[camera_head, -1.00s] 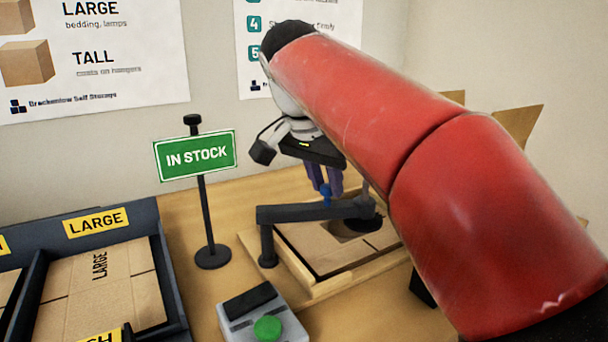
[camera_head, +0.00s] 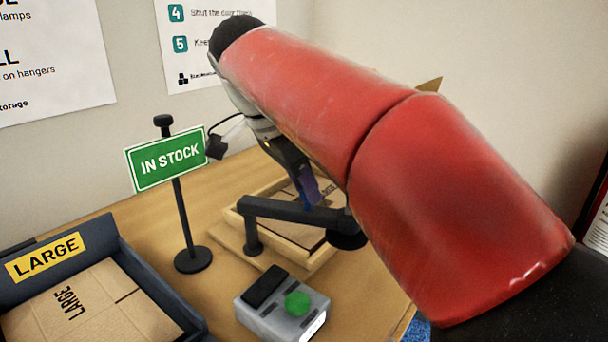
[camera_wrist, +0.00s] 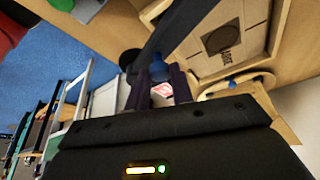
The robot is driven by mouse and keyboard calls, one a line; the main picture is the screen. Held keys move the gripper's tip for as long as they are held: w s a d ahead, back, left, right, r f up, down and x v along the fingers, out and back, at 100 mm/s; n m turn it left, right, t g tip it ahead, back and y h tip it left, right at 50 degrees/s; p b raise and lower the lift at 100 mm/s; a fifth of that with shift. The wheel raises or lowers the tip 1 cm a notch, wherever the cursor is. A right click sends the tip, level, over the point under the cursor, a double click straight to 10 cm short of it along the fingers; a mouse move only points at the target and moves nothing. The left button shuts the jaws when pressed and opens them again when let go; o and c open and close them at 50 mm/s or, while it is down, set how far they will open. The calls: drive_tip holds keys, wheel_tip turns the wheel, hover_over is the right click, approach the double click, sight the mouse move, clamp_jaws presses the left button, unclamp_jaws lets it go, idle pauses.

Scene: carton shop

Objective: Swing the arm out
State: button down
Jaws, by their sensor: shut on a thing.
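The dark swing arm (camera_head: 295,213) stands on a short post at the left of a shallow wooden tray (camera_head: 283,253). Its bar reaches right across the tray's front part to a dark round disc (camera_head: 347,240). In the wrist view the disc (camera_wrist: 130,60) appears outside the tray's edge. My gripper (camera_head: 312,197) is above the bar; in the wrist view its purple fingers (camera_wrist: 159,75) are shut on the arm's blue knob (camera_wrist: 158,68). A flat carton marked LARGE (camera_wrist: 228,38) lies in the tray. My red arm hides the tray's right side.
A green IN STOCK sign (camera_head: 168,161) on a black stand is left of the tray. A grey box with a green button (camera_head: 297,303) sits in front. A dark bin labelled LARGE (camera_head: 160,290) holds cartons at the left. Blue floor (camera_wrist: 90,40) shows past the table edge.

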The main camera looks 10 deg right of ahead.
drive_tip(key=shift+s+a+m, duration=0.15)
drive_tip(key=shift+s+m, duration=0.05)
drive_tip(key=shift+m, duration=0.1)
idle(0.4)
drive_tip(key=c, duration=1.2)
unclamp_jaws()
drive_tip(key=shift+c, duration=0.2)
drive_tip(key=w+p+v, duration=0.1)
drive_tip(key=v, duration=0.6)
drive_tip(key=shift+s+a+r, duration=0.2)
drive_tip(key=shift+s+r, duration=0.15)
drive_tip(key=shift+s, duration=0.15)
drive_tip(key=shift+s, duration=0.1)
